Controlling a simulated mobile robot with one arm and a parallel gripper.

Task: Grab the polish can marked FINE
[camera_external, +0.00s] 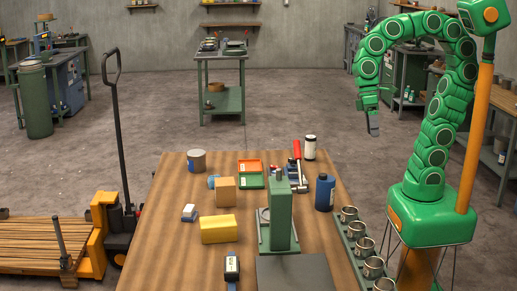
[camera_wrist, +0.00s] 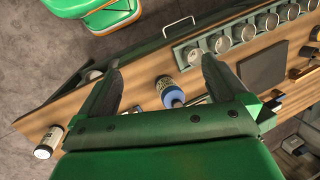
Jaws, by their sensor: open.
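No marking FINE is legible in either view, so I cannot tell which container is the polish can. A grey can (camera_external: 196,161) stands at the table's far left corner. A white cylinder with a dark top (camera_external: 309,148) stands at the far right edge; a similar one shows at the lower left of the wrist view (camera_wrist: 47,143). A blue bottle (camera_external: 325,192) stands near the right edge; in the wrist view a blue bottle (camera_wrist: 171,93) appears between the fingers, farther below. My gripper (camera_external: 373,126) is open and empty, raised right of the table; its fingers spread in the wrist view (camera_wrist: 160,64).
The wooden table (camera_external: 165,235) holds a green press stand (camera_external: 280,215), a yellow block (camera_external: 219,229), a tan block (camera_external: 224,190), orange (camera_external: 250,166) and green trays and a red-handled tool (camera_external: 297,152). A rack of metal cups (camera_external: 357,233) lines the right edge. The front left tabletop is clear.

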